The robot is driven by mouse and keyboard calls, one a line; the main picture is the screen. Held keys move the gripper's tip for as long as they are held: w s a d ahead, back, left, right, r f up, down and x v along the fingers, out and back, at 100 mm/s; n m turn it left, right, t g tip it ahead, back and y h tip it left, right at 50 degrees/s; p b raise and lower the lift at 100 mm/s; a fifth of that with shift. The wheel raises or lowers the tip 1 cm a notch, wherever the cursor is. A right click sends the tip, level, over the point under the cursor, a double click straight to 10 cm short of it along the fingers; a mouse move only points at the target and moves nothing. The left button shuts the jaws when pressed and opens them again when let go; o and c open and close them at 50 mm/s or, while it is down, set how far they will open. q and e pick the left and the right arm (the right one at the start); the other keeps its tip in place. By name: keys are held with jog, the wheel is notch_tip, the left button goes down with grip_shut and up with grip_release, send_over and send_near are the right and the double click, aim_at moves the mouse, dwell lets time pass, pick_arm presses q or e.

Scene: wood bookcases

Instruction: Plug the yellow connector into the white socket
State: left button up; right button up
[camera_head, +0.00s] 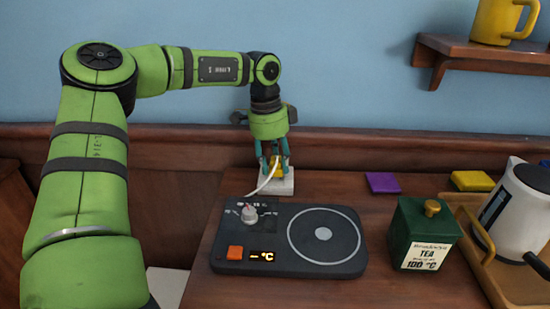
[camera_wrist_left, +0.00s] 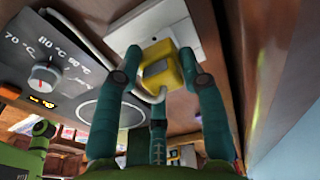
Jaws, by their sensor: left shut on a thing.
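My left gripper (camera_head: 274,163) comes down from above over the white socket (camera_head: 280,187) at the back left of the wooden counter. It is shut on the yellow connector (camera_head: 279,169), mostly hidden behind the fingers. In the left wrist view, the connector (camera_wrist_left: 158,72) sits between the teal fingers of the gripper (camera_wrist_left: 160,68), close against the face of the white socket block (camera_wrist_left: 148,27). Whether it is seated in the socket I cannot tell. A white cable (camera_head: 263,183) runs from the connector toward the hot plate. My right gripper is not in view.
A dark hot plate (camera_head: 290,266) with a knob and orange button lies just in front of the socket. A green tea box (camera_head: 416,215), purple pad (camera_head: 382,183), yellow pad (camera_head: 472,180) and white kettle (camera_head: 515,215) on a tray stand right. A blue wall rises behind.

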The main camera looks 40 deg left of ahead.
pick_arm(q)
jog(key=shift+f, duration=0.2)
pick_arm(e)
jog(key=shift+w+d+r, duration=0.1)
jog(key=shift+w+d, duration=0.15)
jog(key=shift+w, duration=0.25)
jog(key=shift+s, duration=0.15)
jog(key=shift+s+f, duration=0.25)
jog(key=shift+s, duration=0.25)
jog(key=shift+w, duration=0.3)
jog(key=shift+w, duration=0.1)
pick_arm(q)
jog(key=shift+b, duration=0.35)
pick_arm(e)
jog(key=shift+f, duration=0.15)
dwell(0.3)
